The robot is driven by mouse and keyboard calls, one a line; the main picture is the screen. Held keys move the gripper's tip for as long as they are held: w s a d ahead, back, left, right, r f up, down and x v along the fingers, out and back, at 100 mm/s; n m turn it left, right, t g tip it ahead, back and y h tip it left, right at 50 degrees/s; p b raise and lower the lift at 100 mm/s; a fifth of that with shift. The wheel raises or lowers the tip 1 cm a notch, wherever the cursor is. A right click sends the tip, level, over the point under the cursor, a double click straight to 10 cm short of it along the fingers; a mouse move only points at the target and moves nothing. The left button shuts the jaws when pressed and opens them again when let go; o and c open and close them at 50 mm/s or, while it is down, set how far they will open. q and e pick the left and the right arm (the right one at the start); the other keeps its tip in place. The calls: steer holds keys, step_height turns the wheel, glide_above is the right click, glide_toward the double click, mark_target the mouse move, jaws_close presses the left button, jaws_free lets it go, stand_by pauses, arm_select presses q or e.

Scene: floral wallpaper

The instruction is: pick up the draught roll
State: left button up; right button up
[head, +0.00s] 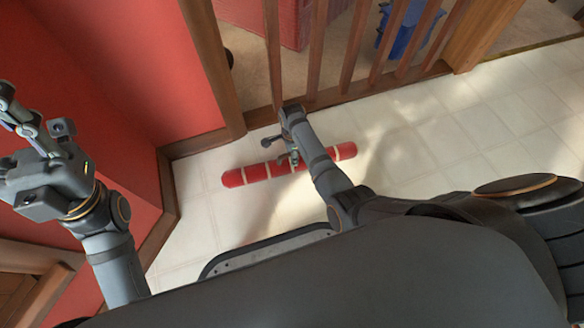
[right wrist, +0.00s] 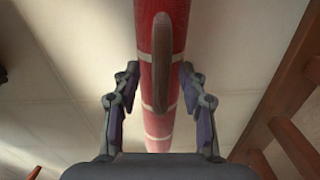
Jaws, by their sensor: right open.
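The draught roll (head: 257,172) is a long red tube with pale bands, lying on the tiled floor near the wooden railing. My right gripper (head: 281,151) is over its middle, and my right arm hides part of it. In the right wrist view the roll (right wrist: 162,85) runs lengthwise between the two spread fingers of my right gripper (right wrist: 160,72). A brown strap-like loop (right wrist: 162,60) shows on the roll there. The fingers appear apart from its sides. My left gripper (head: 35,112) is open and empty at the left, far from the roll.
The wooden railing (head: 317,55) stands just behind the roll, with a post (head: 216,65) at its left end. A red wall (head: 115,75) closes off the left. Pale floor tiles (head: 460,125) are clear to the right.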

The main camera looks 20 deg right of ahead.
steer(key=shift+r, duration=0.2)
steer(key=shift+c, duration=0.4)
jaws_close()
